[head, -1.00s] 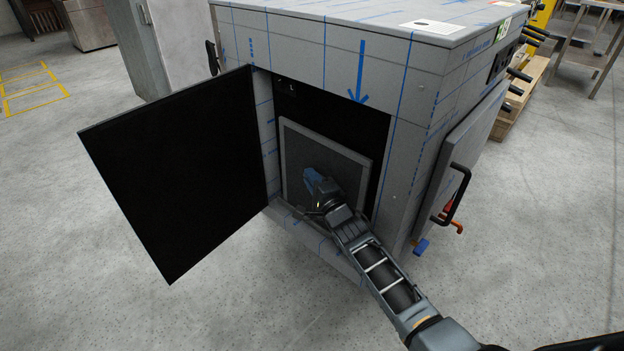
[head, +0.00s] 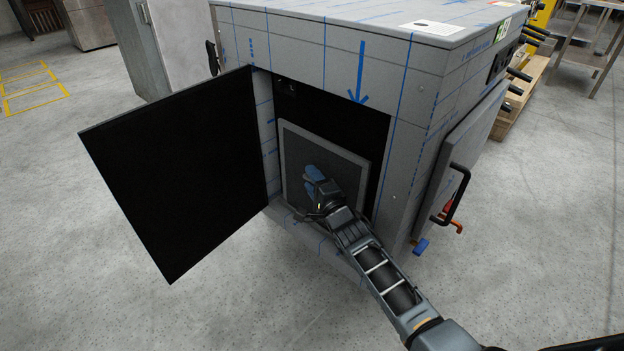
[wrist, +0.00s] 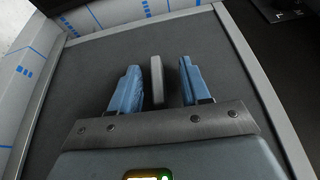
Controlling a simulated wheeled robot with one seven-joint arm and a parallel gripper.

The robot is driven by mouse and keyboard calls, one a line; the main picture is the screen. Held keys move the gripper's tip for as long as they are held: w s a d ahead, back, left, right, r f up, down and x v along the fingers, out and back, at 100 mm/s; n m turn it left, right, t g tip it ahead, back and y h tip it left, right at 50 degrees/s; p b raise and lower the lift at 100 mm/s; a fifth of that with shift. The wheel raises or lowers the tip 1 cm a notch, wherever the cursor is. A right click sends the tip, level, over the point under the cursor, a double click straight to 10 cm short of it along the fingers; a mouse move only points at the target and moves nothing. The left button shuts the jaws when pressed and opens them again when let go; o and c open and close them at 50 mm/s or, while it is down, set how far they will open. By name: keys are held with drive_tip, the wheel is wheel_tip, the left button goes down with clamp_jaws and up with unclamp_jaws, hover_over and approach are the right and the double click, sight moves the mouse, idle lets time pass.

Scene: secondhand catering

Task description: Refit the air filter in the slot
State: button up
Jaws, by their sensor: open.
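The air filter (head: 338,150) is a dark grey panel with a lighter grey frame. It stands in the open slot (head: 365,113) in the side of the grey cabinet, with dark space above and to its right. In the wrist view the filter (wrist: 215,60) fills most of the picture, with a short grey tab handle (wrist: 156,80) on its face. My gripper (head: 312,174) is at the filter's face. In the wrist view the blue fingers of my gripper (wrist: 158,82) are open, one on each side of the tab, with a gap on both sides.
A black door panel (head: 180,170) stands open to the left of the slot. The cabinet (head: 310,40) has a closed door with a black handle (head: 458,195) on its right side. The grey floor (head: 200,310) in front is clear.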

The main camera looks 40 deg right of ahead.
drive_tip(key=p+v, duration=0.5)
drive_tip(key=v, duration=0.2)
drive_tip(key=shift+s, duration=0.15)
drive_tip(key=shift+a+r, duration=0.1)
drive_tip(key=shift+a, duration=0.05)
